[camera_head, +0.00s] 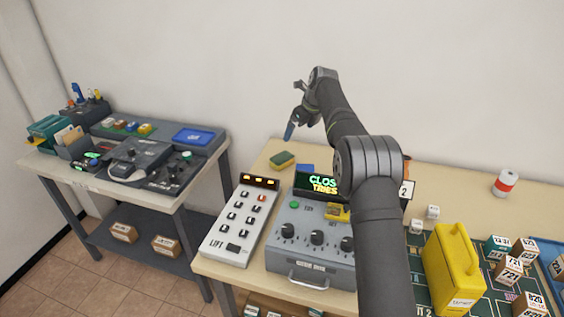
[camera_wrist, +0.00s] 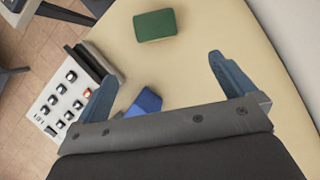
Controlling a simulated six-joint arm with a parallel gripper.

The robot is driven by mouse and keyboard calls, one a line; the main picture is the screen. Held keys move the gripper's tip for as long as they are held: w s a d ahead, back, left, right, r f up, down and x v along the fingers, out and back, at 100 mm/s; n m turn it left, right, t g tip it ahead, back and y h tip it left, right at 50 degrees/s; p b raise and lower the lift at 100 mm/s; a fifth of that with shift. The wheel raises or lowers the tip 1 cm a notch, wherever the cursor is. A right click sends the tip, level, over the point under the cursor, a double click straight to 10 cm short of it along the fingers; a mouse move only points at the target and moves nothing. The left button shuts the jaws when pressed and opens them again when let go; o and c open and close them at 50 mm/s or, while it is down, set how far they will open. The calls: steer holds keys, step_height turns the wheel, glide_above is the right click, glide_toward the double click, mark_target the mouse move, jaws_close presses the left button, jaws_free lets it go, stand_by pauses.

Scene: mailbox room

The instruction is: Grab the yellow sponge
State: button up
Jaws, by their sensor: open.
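The yellow sponge (camera_head: 282,163) lies on the beige table near its back left corner, with a green top layer and yellow showing along its side. In the wrist view the sponge (camera_wrist: 155,25) shows mostly its green face, beyond the fingertips and near the top edge. My gripper (camera_head: 291,129) is in the air above the table, close to the sponge and apart from it. In the wrist view my gripper (camera_wrist: 163,68) has its two blue fingers wide apart with nothing held between them.
A blue block (camera_wrist: 147,100) lies near the left finger in the wrist view. A white lift panel (camera_head: 237,222) and a grey control box (camera_head: 312,265) stand in front of the sponge. A yellow can (camera_head: 453,268) and several boxes are at right.

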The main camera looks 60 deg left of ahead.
glide_above(285, 159)
steer(key=w+d, duration=0.1)
steer(key=d, duration=0.1)
steer(key=shift+m, duration=0.4)
step_height(285, 159, down, 11)
steer(key=shift+a+f, duration=0.1)
steer(key=shift+a, duration=0.05)
steer(key=shift+s+x, duration=0.1)
steer(key=shift+x, duration=1.25)
steer(key=shift+s+x, duration=0.15)
steer(key=shift+x, duration=1.15)
steer(key=shift+d, duration=0.25)
steer(key=c, duration=0.9)
